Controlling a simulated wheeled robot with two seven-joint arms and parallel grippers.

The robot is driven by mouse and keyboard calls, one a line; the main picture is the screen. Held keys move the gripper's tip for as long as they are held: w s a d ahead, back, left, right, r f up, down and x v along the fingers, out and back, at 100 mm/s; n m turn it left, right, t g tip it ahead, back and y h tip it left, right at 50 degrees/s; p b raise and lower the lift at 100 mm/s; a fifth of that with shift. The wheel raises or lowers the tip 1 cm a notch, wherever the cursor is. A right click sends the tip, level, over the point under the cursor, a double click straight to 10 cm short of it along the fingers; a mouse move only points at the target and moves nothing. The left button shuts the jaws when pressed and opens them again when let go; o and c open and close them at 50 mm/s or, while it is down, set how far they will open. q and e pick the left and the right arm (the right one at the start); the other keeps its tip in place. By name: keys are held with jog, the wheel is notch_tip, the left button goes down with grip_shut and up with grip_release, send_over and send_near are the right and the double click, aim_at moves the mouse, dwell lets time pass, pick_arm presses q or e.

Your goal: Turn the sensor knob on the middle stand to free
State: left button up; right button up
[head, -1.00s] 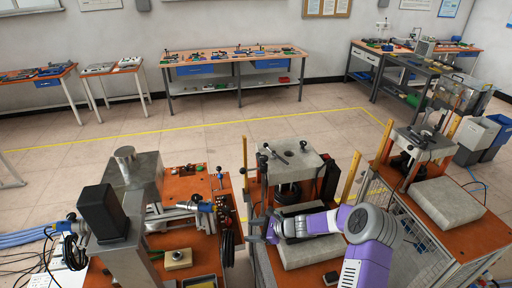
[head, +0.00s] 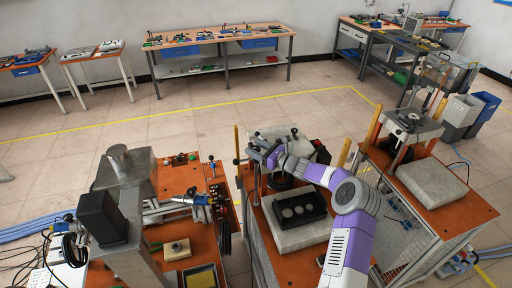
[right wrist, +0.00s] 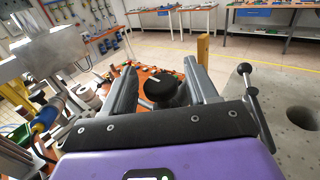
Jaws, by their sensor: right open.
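The middle stand, with its grey plate top (head: 283,133), stands at centre in the head view. A round black knob (right wrist: 160,88) with a white mark shows in the right wrist view, between the two fingers of my right gripper (right wrist: 163,85). The fingers are open, with gaps visible on both sides of the knob. In the head view, my right gripper (head: 262,152) reaches to the upper left corner of the middle stand and partly hides that corner. I cannot read the knob's setting. My left gripper is not in view.
A black tray (head: 318,212) with round pieces lies on a grey block (head: 291,237) on the middle stand. A lever with black balls (right wrist: 252,95) is close to the right of my gripper. A yellow post (head: 236,146) stands to the left. Another stand (head: 413,125) is at right.

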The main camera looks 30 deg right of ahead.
jog(key=shift+w, duration=0.1)
jog(key=c, duration=1)
jog(key=shift+o, duration=0.2)
jog(key=shift+r+n+y, duration=0.15)
jog(key=shift+n+y, duration=0.35)
jog(key=shift+y, duration=0.1)
jog(key=shift+n+g+y, duration=0.3)
jog(key=shift+g+y, duration=0.1)
jog(key=shift+g, duration=0.2)
jog(key=o, duration=1)
jog(key=shift+c, duration=0.2)
